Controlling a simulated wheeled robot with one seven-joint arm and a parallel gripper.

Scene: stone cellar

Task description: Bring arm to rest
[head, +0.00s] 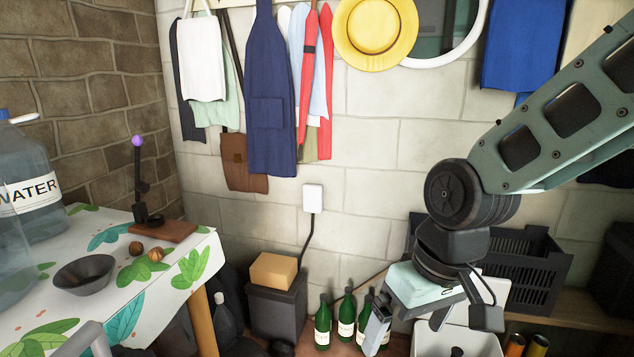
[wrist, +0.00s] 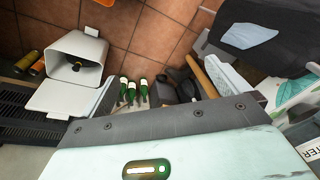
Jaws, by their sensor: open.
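My gripper (head: 408,322) hangs from my arm at the lower right of the head view, pointing down, with its jaws open. I see nothing held between them. It is in front of the stone wall, well to the right of the table and apart from it.
A leaf-patterned table (head: 120,325) at left holds water jugs (head: 30,190), a dark bowl (head: 84,275) and nuts (head: 137,249). Green bottles (head: 322,322), a white bin (wrist: 78,58) and a black crate (head: 535,262) stand low down. Clothes (head: 270,90) hang behind.

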